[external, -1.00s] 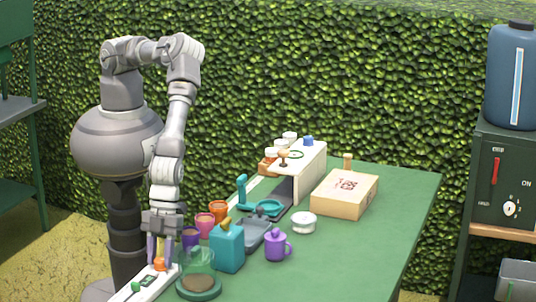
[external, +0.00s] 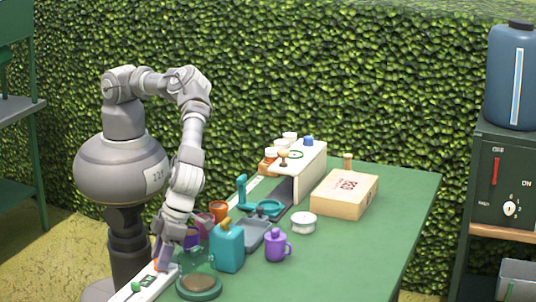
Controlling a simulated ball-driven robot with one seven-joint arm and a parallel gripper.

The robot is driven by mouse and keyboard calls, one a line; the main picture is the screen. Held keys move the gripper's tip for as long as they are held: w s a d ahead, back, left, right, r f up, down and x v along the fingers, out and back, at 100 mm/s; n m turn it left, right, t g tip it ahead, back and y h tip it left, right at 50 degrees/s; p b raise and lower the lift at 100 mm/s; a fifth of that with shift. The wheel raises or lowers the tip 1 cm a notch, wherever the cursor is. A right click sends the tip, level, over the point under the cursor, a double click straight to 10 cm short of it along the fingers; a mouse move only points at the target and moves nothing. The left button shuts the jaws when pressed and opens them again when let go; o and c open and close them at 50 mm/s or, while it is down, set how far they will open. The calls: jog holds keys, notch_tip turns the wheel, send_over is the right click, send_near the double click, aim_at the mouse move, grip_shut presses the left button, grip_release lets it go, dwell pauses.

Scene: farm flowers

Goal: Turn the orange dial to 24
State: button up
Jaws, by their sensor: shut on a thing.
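The orange dial (external: 157,267) sits on a white panel (external: 152,280) at the near left edge of the green table. My gripper (external: 163,262) reaches down from above, tilted, with its fingers shut on the dial. The fingers cover most of the dial, and only a little orange shows. Its numbers and pointer are too small and too hidden to read.
A green knob (external: 135,287) is on the same panel. Just right of my gripper stand a clear jar on a green base (external: 198,287), a teal bottle (external: 228,249) and several coloured cups. A purple mug (external: 276,246) is farther right. The table's right front is clear.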

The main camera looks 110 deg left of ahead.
jog(key=shift+w+f+m+y+b, duration=0.1)
jog(key=shift+m+y+b, duration=0.3)
jog(key=shift+m+b, duration=0.45)
jog(key=shift+m, duration=0.25)
jog(key=o, duration=1)
jog(key=p+v, duration=0.2)
jog(key=v, duration=0.5)
jog(key=shift+w+r+p, duration=0.3)
jog(key=shift+p, duration=0.05)
jog(key=shift+r, duration=0.1)
